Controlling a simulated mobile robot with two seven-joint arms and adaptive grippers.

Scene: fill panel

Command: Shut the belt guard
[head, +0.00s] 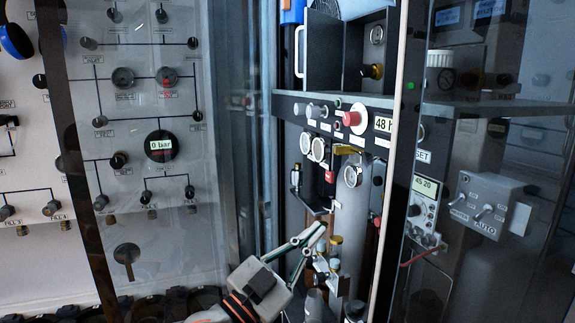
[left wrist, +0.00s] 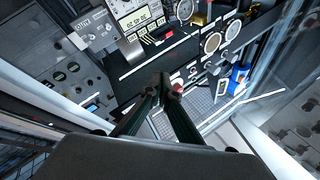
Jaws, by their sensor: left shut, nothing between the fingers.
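Two clear panels flank the open dark bay, and I cannot tell which one is the belt guard. One clear panel (head: 88,200) with a dark edge stands at the left, in front of a valve board. The other (head: 400,150) has a pale upright edge and stands at the right of the bay. My left gripper (head: 318,234) is low in the middle, in front of the bay's lower part. Its fingers are together and empty. They also show at the centre of the left wrist view (left wrist: 166,90). My right gripper is not in view.
The bay holds a panel with a red knob (head: 352,118), gauges (head: 319,149) and small bottles (head: 335,246) close to my left fingers. A grey switch box (head: 488,203) is behind the right panel. Dark rounded items (head: 170,303) line the bottom left.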

